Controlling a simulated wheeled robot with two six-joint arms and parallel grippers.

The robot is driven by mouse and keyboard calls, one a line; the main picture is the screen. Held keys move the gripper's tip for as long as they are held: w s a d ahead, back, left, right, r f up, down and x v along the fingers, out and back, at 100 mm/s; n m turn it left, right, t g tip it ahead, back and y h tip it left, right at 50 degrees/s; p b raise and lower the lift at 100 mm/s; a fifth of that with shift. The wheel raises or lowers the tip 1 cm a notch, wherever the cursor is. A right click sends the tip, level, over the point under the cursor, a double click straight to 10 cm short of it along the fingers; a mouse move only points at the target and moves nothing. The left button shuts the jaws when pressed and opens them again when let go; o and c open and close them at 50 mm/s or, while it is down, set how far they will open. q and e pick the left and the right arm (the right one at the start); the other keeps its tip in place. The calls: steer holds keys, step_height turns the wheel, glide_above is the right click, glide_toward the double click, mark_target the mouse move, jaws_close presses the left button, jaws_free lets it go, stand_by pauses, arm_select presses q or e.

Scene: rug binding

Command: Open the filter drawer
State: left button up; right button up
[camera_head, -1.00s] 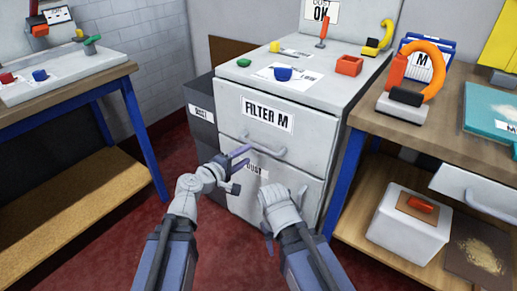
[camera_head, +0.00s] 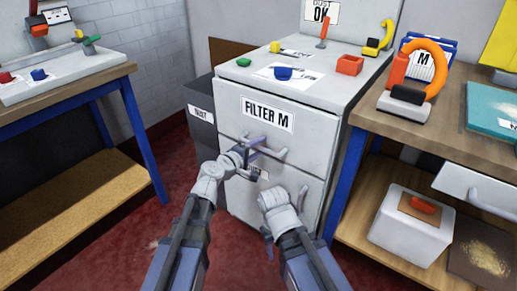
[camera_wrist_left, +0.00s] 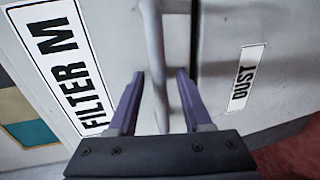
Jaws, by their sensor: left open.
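The filter drawer (camera_head: 290,131) is the upper front of a pale grey cabinet and bears a "FILTER M" label (camera_head: 267,114). It looks shut, flush with the cabinet. Its grey bar handle (camera_head: 277,154) sits low on the front. My left gripper (camera_head: 262,147) is at the left part of the handle. In the left wrist view my left gripper (camera_wrist_left: 160,78) is open, with one purple finger on each side of the handle bar (camera_wrist_left: 155,60), and gaps show beside the bar. My right gripper (camera_head: 270,238) is low in front of the cabinet, its fingers mostly hidden.
A lower drawer marked "DUST" (camera_wrist_left: 243,77) is beneath. A dark bin (camera_head: 202,120) stands left of the cabinet. A workbench (camera_head: 400,122) with an orange-handled tool is at right, another bench (camera_head: 70,97) at left. Red floor is clear in front.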

arm_select(q)
jaws_close()
stand_by(1.4)
